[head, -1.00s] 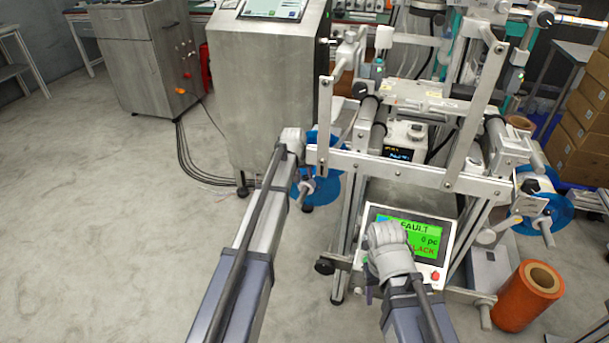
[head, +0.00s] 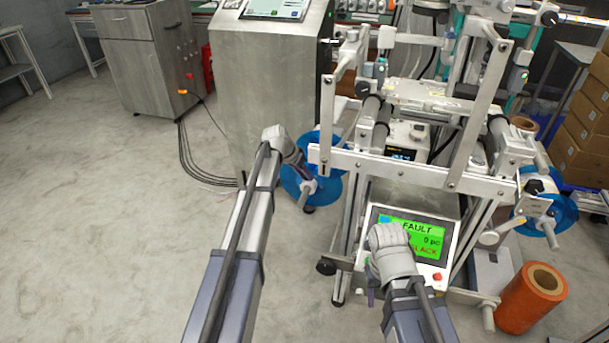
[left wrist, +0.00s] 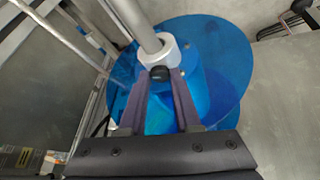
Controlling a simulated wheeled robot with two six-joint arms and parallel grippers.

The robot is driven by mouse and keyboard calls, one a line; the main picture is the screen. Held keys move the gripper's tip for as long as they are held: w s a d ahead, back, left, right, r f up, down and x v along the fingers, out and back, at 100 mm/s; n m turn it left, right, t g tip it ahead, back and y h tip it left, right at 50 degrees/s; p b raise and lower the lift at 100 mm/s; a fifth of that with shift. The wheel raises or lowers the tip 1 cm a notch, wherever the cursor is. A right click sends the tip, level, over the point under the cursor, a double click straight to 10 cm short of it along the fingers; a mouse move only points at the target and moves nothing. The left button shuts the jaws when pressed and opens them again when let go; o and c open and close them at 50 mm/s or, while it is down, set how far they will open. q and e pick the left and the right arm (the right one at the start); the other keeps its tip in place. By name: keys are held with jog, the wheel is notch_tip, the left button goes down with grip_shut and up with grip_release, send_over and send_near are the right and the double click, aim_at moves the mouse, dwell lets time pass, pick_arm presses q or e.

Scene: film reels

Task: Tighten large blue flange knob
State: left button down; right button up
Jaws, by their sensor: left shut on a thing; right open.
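The large blue flange (head: 329,188) sits on a metal shaft at the left side of the machine, and it also shows in the left wrist view (left wrist: 225,65). A pale collar (left wrist: 172,48) surrounds the shaft at the flange. A small black knob (left wrist: 159,73) on this collar lies between the fingertips of my left gripper (left wrist: 160,80). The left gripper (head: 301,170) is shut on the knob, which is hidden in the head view. My right gripper (head: 370,294) is open in front of the control screen, its fingers mostly hidden behind its wrist.
A machine crossbar (head: 410,168) runs close to the right of my left gripper. A steel cabinet (head: 262,90) stands behind it. An orange reel (head: 531,298) stands at lower right. The floor at left is clear.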

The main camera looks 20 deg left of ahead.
dwell(0.5)
pick_arm(q)
jog(key=c, duration=0.6)
grip_release()
jog(key=p+v, duration=0.7)
jog(key=shift+s+a+r, duration=0.15)
jog(key=shift+r, duration=0.15)
jog(key=shift+s, duration=0.1)
